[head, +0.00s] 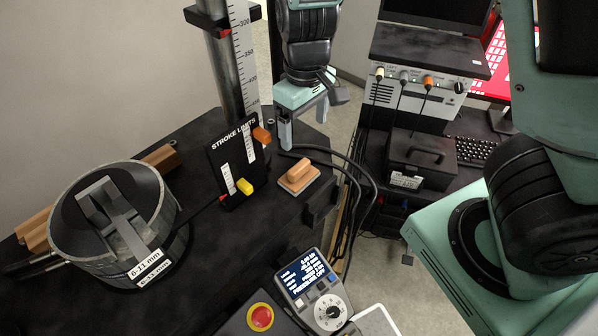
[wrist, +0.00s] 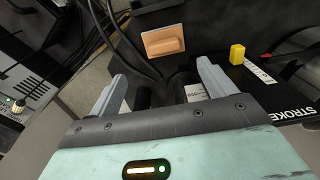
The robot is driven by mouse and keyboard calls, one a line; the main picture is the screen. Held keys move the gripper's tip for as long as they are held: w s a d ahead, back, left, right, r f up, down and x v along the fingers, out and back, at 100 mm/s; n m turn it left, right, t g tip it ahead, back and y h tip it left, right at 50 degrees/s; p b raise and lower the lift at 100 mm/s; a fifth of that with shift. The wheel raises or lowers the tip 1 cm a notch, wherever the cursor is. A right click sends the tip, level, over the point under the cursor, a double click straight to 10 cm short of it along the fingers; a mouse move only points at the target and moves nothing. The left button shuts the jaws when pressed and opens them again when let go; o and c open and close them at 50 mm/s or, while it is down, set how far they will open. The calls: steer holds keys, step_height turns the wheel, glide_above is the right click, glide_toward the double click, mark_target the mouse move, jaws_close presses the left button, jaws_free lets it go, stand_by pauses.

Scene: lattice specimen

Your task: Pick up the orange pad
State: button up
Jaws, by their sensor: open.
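The orange pad (head: 299,175) is a small block with a raised grip on a paler base. It lies on the black machine bench, to the right of the stroke limits panel, in the head view. My gripper (head: 304,132) is above and slightly behind the pad, fingers pointing down, apart from it. In the wrist view the pad (wrist: 164,41) lies beyond the open fingertips of my gripper (wrist: 163,75), roughly centred between them. Nothing is between the fingers, and the pad is fully in sight.
The stroke limits panel (head: 237,163) with orange and yellow sliders stands close left of the pad. Black cables (head: 350,170) run close on its right. A round metal pot (head: 110,220) stands at left. A control box with a red button (head: 261,316) is in front.

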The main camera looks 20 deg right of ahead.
glide_above(299, 166)
steer(key=d, duration=0.1)
steer(key=f, duration=0.7)
steer(key=shift+s+f+b, duration=0.2)
steer(key=shift+b, duration=0.2)
steer(key=shift+w+a+f, duration=0.1)
steer(key=shift+a+f, duration=0.05)
steer(key=shift+f, duration=0.8)
steer(key=shift+w+a+f, duration=0.1)
steer(key=shift+a+f, duration=0.1)
steer(key=shift+f, duration=0.7)
steer(key=shift+a+f, duration=0.15)
steer(key=shift+f, duration=0.8)
steer(key=c, duration=1.1)
steer(key=shift+r, duration=0.1)
step_height(299, 166, up, 28)
steer(key=p, duration=0.2)
steer(key=shift+p, duration=0.35)
